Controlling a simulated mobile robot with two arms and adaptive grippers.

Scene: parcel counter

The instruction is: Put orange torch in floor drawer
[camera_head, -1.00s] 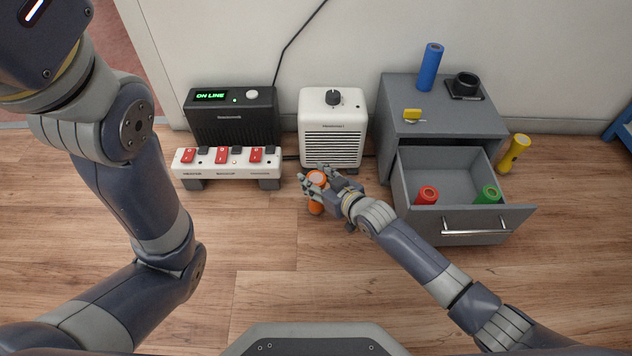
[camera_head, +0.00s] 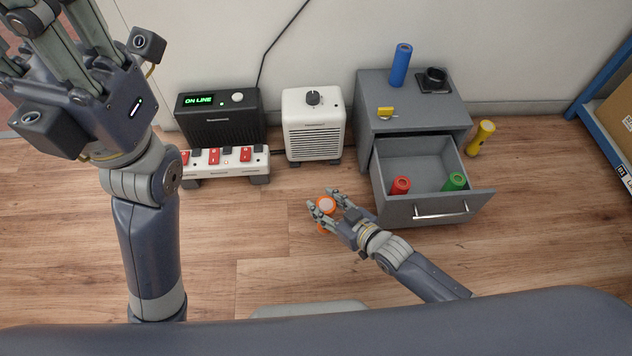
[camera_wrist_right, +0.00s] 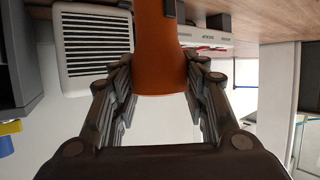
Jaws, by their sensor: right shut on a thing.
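The orange torch (camera_head: 326,204) is upright between the fingers of my right gripper (camera_head: 331,202), which is shut on it. In the right wrist view the torch (camera_wrist_right: 157,45) fills the gap between the fingers. The fingers hide part of its body, and I cannot tell whether its lower end touches the floor. The floor drawer (camera_head: 423,212) stands pulled open from the grey cabinet, to the right of my right gripper. It holds a red torch (camera_head: 400,186) and a green torch (camera_head: 454,182). My left gripper (camera_head: 45,45) is raised at the upper left, its fingers apart and empty.
The cabinet top (camera_head: 412,105) carries a blue torch (camera_head: 401,65), a yellow item and a black holder. A yellow torch (camera_head: 482,137) stands right of the cabinet. A white heater (camera_head: 313,125), a black box (camera_head: 217,117) and a power strip (camera_head: 226,162) line the wall. Front floor is clear.

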